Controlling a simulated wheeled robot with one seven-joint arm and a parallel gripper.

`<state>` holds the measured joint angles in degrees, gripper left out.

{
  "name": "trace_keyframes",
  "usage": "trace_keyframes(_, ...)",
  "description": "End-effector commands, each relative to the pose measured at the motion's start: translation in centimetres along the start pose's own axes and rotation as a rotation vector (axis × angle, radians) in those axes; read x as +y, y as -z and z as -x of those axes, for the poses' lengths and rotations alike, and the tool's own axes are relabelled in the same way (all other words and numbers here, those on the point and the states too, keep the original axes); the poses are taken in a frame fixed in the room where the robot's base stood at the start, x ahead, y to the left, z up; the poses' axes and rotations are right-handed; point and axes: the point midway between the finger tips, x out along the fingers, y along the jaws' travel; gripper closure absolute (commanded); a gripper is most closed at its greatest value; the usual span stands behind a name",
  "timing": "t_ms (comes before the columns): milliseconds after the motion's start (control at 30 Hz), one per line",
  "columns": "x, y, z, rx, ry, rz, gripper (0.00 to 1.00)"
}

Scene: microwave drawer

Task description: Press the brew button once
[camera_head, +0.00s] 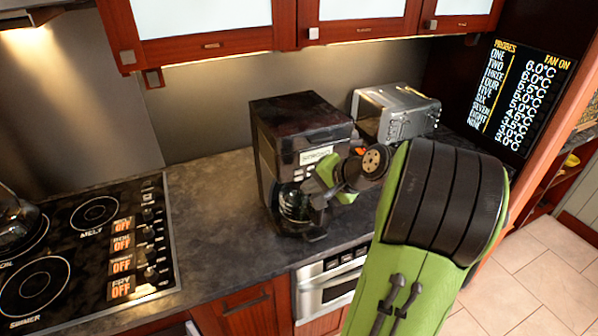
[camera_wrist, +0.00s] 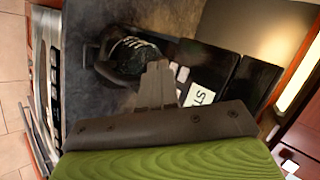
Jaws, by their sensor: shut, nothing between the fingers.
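The black coffee maker (camera_head: 300,115) stands on the dark counter under the wall cabinets. Its front has a small lit label panel (camera_head: 317,155), a column of pale buttons and a glass carafe (camera_head: 292,203) below. My gripper (camera_head: 312,190) is shut and empty, right in front of the coffee maker's front panel, and hides part of it. In the wrist view the shut fingertips (camera_wrist: 157,68) lie beside the pale buttons (camera_wrist: 181,77), with the label (camera_wrist: 200,97) to their right and the carafe (camera_wrist: 135,57) to their left. I cannot tell whether they touch a button.
A silver toaster oven (camera_head: 395,113) stands right of the coffee maker, behind my arm. A black stovetop (camera_head: 85,250) with a pan is at the left. The counter (camera_head: 215,195) between stove and coffee maker is clear. A microwave drawer (camera_head: 330,280) sits below the counter.

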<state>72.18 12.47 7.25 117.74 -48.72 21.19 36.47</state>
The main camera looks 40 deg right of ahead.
Motion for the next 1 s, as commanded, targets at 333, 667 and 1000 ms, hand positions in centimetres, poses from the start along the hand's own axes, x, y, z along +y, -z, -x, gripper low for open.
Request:
trace_keyframes(333, -1.1, 1.0, -1.3, 0.001, 0.000, 0.001, 1.00)
trace_keyframes(667, -1.0, 1.0, -1.3, 0.000, 0.000, 0.001, 1.00)
trace_keyframes(1000, -1.0, 1.0, -1.3, 0.000, 0.000, 0.001, 1.00)
